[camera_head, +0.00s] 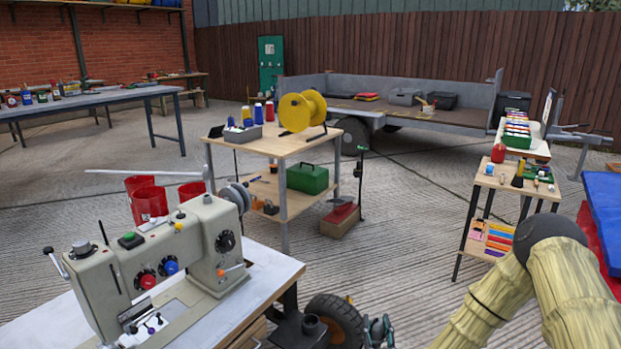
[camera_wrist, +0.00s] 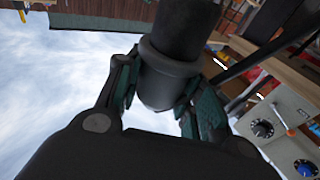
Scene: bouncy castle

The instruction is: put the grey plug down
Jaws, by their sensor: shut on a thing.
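The grey plug (camera_wrist: 172,55) shows in the wrist view as a dark grey round body with a thicker collar and a rounded end. My gripper (camera_wrist: 160,98) is shut on it, with a teal-padded finger on each side of the rounded end. The plug's far end runs out of the top of the wrist view. Sky shows behind the fingers, and no surface is seen touching the plug there. In the head view my arm goes down out of the bottom edge at right, and I cannot clearly make out the held plug.
A beige sewing machine (camera_head: 170,265) stands on a white-topped table (camera_head: 265,275) at front left; its dials show in the wrist view (camera_wrist: 262,128). A wheel (camera_head: 338,318) is beside that table. A wooden cart (camera_head: 285,146) bears a yellow reel (camera_head: 302,111). Concrete floor (camera_head: 400,225) is open mid-picture.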

